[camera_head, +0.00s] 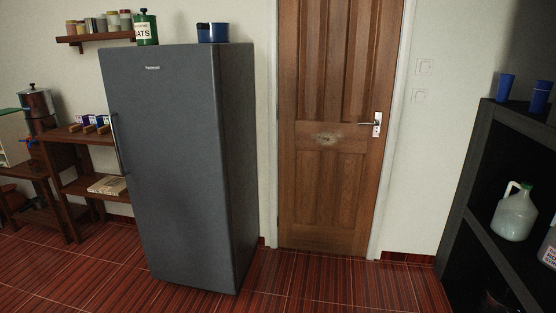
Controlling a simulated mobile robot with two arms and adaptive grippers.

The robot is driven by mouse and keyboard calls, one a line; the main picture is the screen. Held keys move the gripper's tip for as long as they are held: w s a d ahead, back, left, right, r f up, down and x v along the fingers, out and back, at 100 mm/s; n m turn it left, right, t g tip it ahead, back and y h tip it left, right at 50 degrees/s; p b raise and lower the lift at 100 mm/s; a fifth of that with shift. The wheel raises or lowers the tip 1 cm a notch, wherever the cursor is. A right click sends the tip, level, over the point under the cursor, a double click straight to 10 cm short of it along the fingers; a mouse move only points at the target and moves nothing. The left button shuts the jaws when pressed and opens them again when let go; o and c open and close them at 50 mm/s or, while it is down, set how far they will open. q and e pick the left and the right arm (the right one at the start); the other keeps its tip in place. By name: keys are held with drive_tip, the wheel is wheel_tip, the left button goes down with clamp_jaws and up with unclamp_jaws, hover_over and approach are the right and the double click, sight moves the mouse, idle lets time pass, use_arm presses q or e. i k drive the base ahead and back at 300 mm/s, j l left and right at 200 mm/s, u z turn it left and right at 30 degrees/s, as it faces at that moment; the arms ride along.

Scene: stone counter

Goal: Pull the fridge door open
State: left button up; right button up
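A tall dark grey fridge (180,170) stands on the floor left of the middle in the head view. Its door faces me and looks closed. A thin dark vertical handle (118,145) runs along the left edge of the door. A small light label sits near the top of the door. Neither of my grippers shows in the view, so nothing is seen touching the handle.
A brown wooden door (335,160), shut, is right of the fridge. A black shelf (465,195) with a jug (514,212) stands at the right. Wooden shelves (62,170) are close by the fridge's left side. The red tiled floor (330,285) in front is clear.

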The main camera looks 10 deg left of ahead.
sight(165, 118)
drive_tip(key=i+j+u, duration=0.2)
drive_tip(key=i+u, duration=0.2)
drive_tip(key=i, duration=0.45)
drive_tip(key=i+l+u, duration=0.1)
drive_tip(key=i+u, duration=0.3)
drive_tip(key=i, duration=0.45)
